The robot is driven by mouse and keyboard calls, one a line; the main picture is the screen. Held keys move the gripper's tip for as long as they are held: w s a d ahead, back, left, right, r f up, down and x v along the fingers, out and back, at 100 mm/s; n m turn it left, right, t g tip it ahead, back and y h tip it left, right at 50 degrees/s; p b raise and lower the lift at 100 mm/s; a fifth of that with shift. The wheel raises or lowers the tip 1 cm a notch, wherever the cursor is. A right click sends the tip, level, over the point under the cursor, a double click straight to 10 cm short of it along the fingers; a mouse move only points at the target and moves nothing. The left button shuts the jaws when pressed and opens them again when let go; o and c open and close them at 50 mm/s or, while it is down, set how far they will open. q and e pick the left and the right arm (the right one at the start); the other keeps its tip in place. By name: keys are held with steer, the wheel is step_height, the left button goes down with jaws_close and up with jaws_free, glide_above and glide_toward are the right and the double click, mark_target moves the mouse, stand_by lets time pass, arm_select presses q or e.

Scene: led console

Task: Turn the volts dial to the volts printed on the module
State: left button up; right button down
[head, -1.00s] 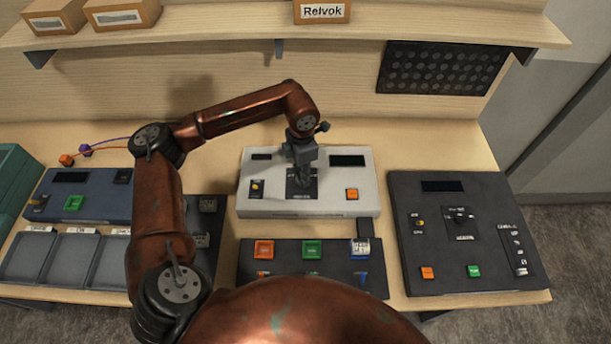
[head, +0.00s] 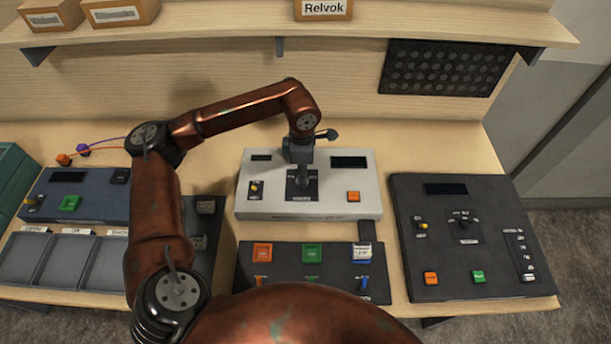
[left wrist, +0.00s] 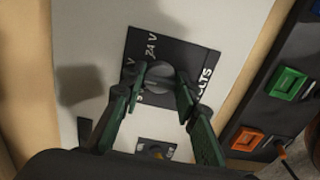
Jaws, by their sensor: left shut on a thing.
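The volts dial (left wrist: 160,78) is a grey round knob on a black plate of the pale grey console (head: 345,203). In the left wrist view the plate shows "24 V" and part of the word "VOLTS"; the other marks are partly hidden by my fingers. My left gripper (left wrist: 159,94) has its green fingers on either side of the dial, shut on it. In the head view my left gripper (head: 301,172) comes down on the dial from above. My right gripper is not in view.
The pale console also has an orange button (head: 353,196), a small yellow-tipped switch (head: 254,188) and a dark display (head: 349,162). A dark console (head: 465,262) stands to the right, a blue one (head: 95,204) to the left. A shelf (head: 400,32) runs above.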

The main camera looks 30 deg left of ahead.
arm_select(q)
steer(key=shift+w+a+r, duration=0.1)
steer(key=shift+w+a, duration=0.1)
steer(key=shift+a, duration=0.05)
steer(key=o, duration=1)
steer(key=shift+o, duration=0.7)
steer(key=shift+d, duration=0.1)
steer(key=shift+s, duration=0.1)
step_height(320, 180, up, 12)
